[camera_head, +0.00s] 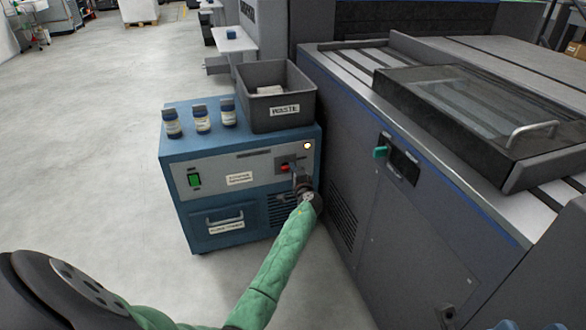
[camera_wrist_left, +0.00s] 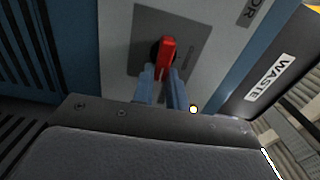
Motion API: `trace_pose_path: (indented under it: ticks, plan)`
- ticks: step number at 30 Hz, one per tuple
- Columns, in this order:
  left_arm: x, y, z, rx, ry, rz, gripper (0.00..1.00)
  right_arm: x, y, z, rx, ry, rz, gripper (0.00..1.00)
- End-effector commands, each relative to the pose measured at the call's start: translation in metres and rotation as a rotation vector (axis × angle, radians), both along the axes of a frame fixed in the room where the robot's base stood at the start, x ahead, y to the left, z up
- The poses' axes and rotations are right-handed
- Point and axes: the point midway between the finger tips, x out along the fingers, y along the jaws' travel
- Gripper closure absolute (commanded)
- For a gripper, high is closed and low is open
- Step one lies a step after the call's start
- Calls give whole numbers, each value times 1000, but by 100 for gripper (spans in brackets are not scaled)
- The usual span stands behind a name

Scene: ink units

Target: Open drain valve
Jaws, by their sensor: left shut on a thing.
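The drain valve's red handle (camera_head: 285,168) is on the grey front panel of a blue unit (camera_head: 185,240), right of centre. In the left wrist view the red handle (camera_wrist_left: 167,54) stands nearly upright in the picture against a dark grey plate (camera_wrist_left: 195,30). My left gripper (camera_head: 298,183) is at the panel, with its green-sleeved arm reaching up from below. In the wrist view its two bluish fingers (camera_wrist_left: 162,82) lie on either side of the handle's lower part and are shut on it.
A dark WASTE bin (camera_head: 297,122) and several small bottles (camera_head: 202,119) stand on the unit. A green switch (camera_head: 194,180) and a drawer (camera_head: 224,221) are on its front. A large grey machine (camera_head: 400,220) stands close on the right. The floor at left is clear.

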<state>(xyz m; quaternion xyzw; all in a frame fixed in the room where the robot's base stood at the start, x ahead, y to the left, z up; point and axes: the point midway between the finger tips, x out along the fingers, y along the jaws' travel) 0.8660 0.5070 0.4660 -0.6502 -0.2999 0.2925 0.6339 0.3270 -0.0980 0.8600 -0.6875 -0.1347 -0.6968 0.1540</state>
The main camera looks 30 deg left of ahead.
Motion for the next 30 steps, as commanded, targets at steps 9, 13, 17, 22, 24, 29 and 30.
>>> trace_pose_path:
  ticks: [9, 13, 17, 22, 24, 29, 30]
  plan:
    - [1, -1, 0, 26, 30, -2, 100, 1, -2, 2, -16, -3, -11, 64]
    - [1, -1, -1, 27, 31, -2, 100, 1, -1, 2, -12, -3, -10, 64]
    - [1, -1, 0, 27, 31, -2, 100, 0, -1, 2, -9, -2, -9, 64]
    - [1, 0, -1, 26, 30, -2, 64, 0, 0, 3, -5, -2, -8, 64]
    - [0, 0, -1, 26, 30, -1, 64, 0, 0, 3, -5, -2, -9, 64]
    - [0, 0, -1, 26, 30, -1, 64, 0, 0, 3, -4, -1, -8, 64]
    - [0, -1, -1, 26, 30, -1, 64, 0, 0, 3, -4, -1, -8, 64]
